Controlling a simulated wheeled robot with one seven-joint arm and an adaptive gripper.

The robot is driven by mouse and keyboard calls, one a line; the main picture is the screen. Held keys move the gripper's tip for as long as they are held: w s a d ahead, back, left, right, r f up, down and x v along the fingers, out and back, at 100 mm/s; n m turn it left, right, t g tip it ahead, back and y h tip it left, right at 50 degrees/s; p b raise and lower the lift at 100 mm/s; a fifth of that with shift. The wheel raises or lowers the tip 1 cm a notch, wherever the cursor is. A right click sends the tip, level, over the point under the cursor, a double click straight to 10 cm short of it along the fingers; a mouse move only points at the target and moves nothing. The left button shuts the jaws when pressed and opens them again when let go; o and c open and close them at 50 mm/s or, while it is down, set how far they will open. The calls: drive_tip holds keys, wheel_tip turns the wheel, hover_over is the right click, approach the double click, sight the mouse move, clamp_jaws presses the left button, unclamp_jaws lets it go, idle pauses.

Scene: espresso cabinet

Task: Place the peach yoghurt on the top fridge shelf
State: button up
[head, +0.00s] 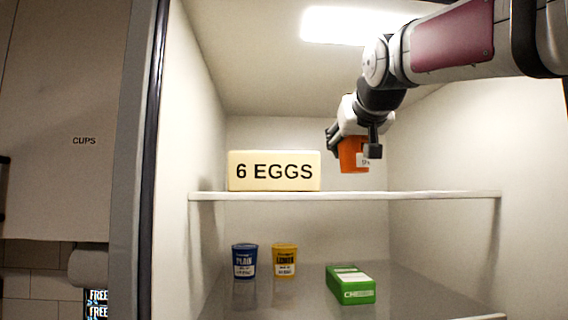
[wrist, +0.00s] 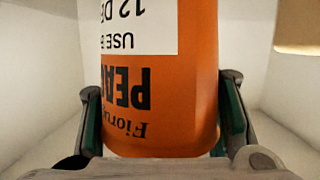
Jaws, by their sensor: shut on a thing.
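The peach yoghurt (head: 352,153) is an orange pot with a white label, held inside the fridge above the top shelf (head: 430,194), to the right of the egg box. In the wrist view the orange pot (wrist: 185,90) fills the middle, its "PEA..." lettering upside down in the picture. My gripper (head: 355,146) is shut on it, with one finger on each side. In the head view a gap shows between the pot's lower end and the shelf's front edge; the exact height over the shelf is hard to tell.
A cream box marked "6 EGGS" (head: 274,171) stands on the left of the top shelf. Below are a blue plain pot (head: 244,261), a yellow lemon pot (head: 284,261) and a green box (head: 350,284). The right part of the top shelf is clear.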

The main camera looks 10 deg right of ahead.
sight(353, 142)
drive_tip(key=w+p, duration=0.2)
drive_tip(key=w, duration=0.6)
drive_tip(key=shift+d, duration=0.15)
drive_tip(key=shift+w+f+p, duration=0.1)
drive_tip(key=shift+f+p, duration=0.4)
drive_tip(key=shift+f, duration=1.25)
drive_tip(key=shift+f, duration=0.1)
drive_tip(key=o, duration=1.6)
drive_tip(key=shift+o, duration=0.2)
drive_tip(key=shift+s+r, duration=0.25)
drive_tip(key=b+v, duration=0.2)
drive_tip(key=v, duration=0.9)
drive_tip(key=shift+s, duration=0.25)
drive_tip(key=shift+s, duration=0.1)
